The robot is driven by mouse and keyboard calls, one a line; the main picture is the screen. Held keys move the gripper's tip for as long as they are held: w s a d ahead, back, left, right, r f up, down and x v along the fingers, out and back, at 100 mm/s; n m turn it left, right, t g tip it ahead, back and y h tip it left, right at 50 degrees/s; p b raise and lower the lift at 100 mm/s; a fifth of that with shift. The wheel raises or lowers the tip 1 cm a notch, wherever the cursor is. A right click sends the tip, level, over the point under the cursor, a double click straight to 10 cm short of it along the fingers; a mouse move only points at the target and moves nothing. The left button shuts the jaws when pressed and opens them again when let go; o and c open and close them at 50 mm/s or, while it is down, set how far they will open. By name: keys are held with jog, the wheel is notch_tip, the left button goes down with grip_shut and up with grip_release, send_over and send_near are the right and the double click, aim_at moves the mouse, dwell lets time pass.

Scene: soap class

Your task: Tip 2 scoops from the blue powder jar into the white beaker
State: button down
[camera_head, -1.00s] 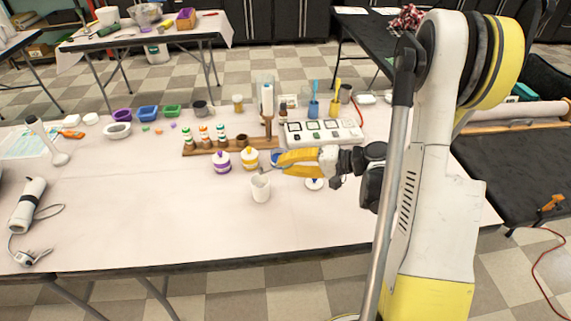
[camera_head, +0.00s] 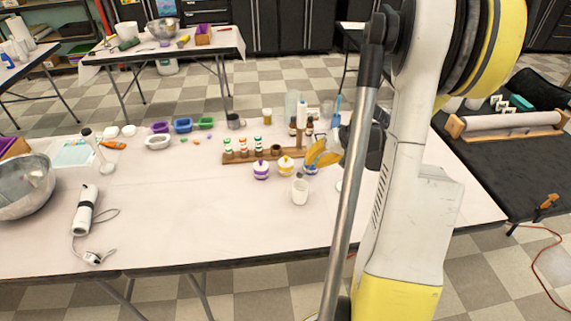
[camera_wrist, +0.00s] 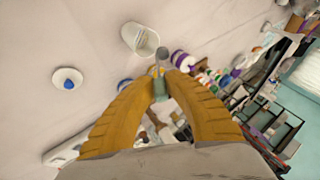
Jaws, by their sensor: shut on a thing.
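The white beaker (camera_head: 300,193) stands upright on the table; it also shows in the wrist view (camera_wrist: 138,40). My gripper (camera_head: 310,165) is shut on a small scoop, whose handle sits between the fingertips in the wrist view. The scoop's round grey bowl (camera_wrist: 162,54) is close to the beaker's rim; whether it is over the opening, and whether it holds powder, I cannot tell. The blue powder jar (camera_head: 311,171) stands just behind the beaker, partly hidden by my gripper. A white lid with a blue knob (camera_wrist: 68,80) lies apart on the table.
The yellow jar (camera_head: 286,166) and purple jar (camera_head: 261,170) stand left of the blue jar. Behind them is a wooden rack (camera_head: 240,156) with small bottles. A hand blender (camera_head: 84,210) and metal bowl (camera_head: 24,188) are at the left. The table's front middle is clear.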

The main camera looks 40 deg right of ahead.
jog(key=p, duration=0.1)
jog(key=r+h+p, duration=0.1)
jog(key=shift+w+a+r+n+g+p, duration=0.2)
jog(key=shift+a+n+g+p, duration=0.1)
jog(key=shift+g, duration=0.1)
jog(key=h+p, duration=0.1)
jog(key=w+a+r+g+h+p, duration=0.1)
jog(key=shift+a+h, duration=0.15)
jog(key=shift+h, duration=0.15)
jog(key=shift+a+n+g+h, duration=0.2)
jog(key=shift+n+g+h, duration=0.1)
jog(key=shift+g+h, duration=0.15)
